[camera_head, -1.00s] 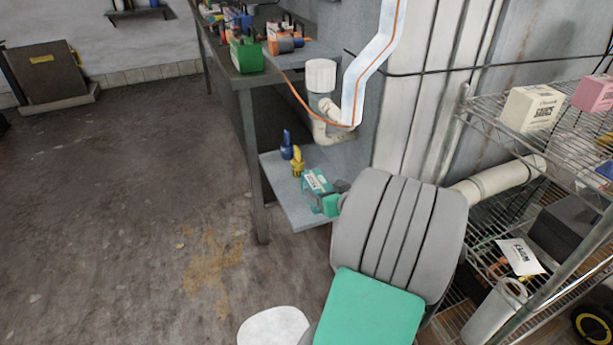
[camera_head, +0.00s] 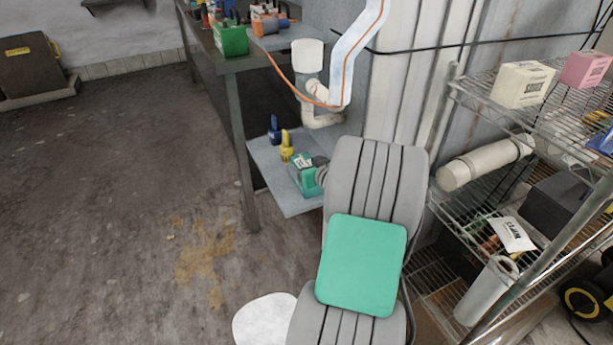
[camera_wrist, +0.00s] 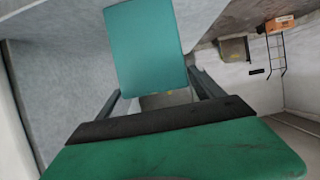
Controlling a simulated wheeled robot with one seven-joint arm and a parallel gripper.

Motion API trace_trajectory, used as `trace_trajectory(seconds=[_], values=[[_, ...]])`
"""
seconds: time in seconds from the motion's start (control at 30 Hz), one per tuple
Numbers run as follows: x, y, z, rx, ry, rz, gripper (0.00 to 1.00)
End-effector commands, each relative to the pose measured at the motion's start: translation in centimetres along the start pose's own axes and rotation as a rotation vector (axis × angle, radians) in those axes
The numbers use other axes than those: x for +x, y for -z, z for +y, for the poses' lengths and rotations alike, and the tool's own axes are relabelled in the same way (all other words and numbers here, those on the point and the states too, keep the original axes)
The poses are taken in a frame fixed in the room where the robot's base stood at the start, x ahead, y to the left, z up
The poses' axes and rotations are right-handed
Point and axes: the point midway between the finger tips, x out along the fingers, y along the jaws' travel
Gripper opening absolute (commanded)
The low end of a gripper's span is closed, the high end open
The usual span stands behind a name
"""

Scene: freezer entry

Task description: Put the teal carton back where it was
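The teal carton (camera_wrist: 148,45) fills the upper middle of the wrist view, between the two dark fingers of my gripper (camera_wrist: 156,92). The fingers come in on both its sides and appear closed on it.
A yellow bottle (camera_head: 286,147) and a blue bottle (camera_head: 274,130) stand on the low shelf just behind the carton. The bench leg (camera_head: 240,150) is to the left, a white drain pipe (camera_head: 320,112) above. A wire rack (camera_head: 450,205) stands at right.

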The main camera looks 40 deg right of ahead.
Motion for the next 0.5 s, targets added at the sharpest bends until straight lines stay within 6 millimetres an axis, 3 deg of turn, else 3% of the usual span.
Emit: trace_trajectory(seconds=[0.5], values=[[-0.03,-0.02,0.00,0.000,0.000,0.000,0.34]])
